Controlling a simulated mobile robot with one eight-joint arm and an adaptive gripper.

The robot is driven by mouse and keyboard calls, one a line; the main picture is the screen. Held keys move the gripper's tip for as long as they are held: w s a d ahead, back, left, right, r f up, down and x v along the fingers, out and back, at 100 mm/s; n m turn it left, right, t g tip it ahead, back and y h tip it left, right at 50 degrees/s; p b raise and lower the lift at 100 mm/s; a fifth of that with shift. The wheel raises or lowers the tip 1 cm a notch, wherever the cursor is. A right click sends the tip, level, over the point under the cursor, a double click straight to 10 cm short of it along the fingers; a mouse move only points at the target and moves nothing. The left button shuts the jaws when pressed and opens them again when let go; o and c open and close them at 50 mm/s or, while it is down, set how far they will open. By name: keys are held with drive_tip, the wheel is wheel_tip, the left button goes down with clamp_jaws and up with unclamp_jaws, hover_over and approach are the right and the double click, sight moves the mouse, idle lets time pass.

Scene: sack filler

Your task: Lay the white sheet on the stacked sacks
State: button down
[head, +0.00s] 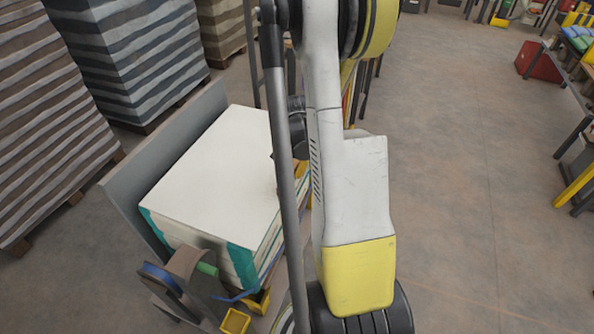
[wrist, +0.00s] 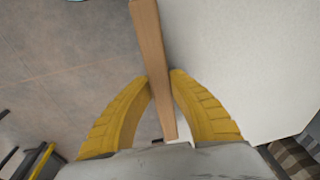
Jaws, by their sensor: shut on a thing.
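A broad white sheet (head: 215,165) shows as the flat top of a white stack with teal edges (head: 243,260) in the head view. I cannot tell whether it rests fully on the stack or is held just above it. In the wrist view my gripper (wrist: 161,82) is shut on a light wooden strip (wrist: 150,40), with one yellow finger on each side. The strip runs along the left edge of a white surface (wrist: 240,60) that looks like the sheet. I cannot tell whether they are joined. In the head view my arm hides the gripper.
A grey upright panel (head: 165,150) stands along the stack's left side. A reel with a blue rim (head: 160,278) and a yellow bin (head: 235,321) are at its near end. Striped pallet stacks (head: 125,55) stand at left.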

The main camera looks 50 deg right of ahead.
drive_tip(key=shift+w+f, duration=0.15)
drive_tip(key=shift+f, duration=0.1)
drive_tip(key=c, duration=1.3)
unclamp_jaws()
drive_tip(key=shift+r, duration=0.15)
drive_tip(key=r, duration=0.4)
drive_tip(key=s+r, duration=0.1)
drive_tip(key=r, duration=0.2)
drive_tip(key=a+r, duration=0.1)
drive_tip(key=r, duration=0.3)
drive_tip(key=shift+s+a+r, duration=0.1)
drive_tip(key=shift+s+r, duration=0.05)
drive_tip(key=shift+r, duration=0.2)
